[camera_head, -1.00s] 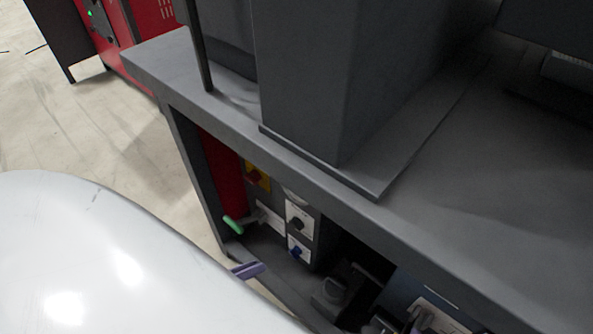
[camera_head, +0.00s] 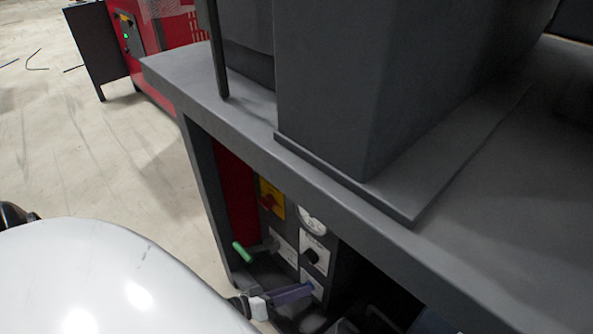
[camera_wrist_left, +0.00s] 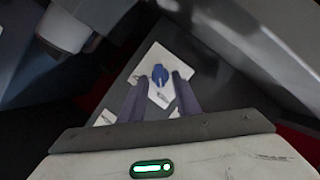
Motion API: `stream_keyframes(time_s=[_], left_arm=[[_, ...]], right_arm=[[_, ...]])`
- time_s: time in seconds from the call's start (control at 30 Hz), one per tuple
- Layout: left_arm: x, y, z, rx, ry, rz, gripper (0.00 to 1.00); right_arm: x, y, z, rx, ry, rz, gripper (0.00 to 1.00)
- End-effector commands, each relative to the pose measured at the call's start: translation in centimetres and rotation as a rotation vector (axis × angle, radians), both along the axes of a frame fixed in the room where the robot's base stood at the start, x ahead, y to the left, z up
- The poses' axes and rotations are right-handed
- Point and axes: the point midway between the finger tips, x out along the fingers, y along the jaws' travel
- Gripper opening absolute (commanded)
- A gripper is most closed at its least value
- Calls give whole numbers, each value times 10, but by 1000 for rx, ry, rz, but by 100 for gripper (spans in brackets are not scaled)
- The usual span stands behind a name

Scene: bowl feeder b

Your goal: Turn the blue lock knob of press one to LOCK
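The blue lock knob (camera_wrist_left: 159,74) sits on a white plate (camera_wrist_left: 150,88) in the left wrist view. Its label is too small to read. My left gripper (camera_wrist_left: 159,80) is open, with its two purple fingers on either side of the knob in that view. I cannot tell whether they touch it. In the head view, my left gripper (camera_head: 308,287) is at the lower plate on the panel under the table, and its fingers hide the knob there. My right gripper is not in view.
Above the gripper are a black knob on a white plate (camera_head: 315,249), a round gauge (camera_head: 312,220) and a red switch on yellow (camera_head: 271,199). A green-handled lever (camera_head: 243,252) is to the left. The grey tabletop (camera_head: 480,225) overhangs the panel.

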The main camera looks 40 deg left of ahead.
Motion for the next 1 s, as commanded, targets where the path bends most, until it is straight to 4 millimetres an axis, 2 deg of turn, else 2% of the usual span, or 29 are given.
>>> stream_keyframes(time_s=[0.27, 0.43, 0.47, 1.0], left_arm=[[2, -1, 0, 0, 0, 0, 30], [2, -1, 0, 0, 0, 0, 3], [2, -1, 0, 0, 0, 0, 0], [5, -3, 3, 52, -6, 3, 0]], right_arm=[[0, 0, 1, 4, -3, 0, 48], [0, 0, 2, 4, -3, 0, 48], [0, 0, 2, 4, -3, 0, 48], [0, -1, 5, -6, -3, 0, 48]])
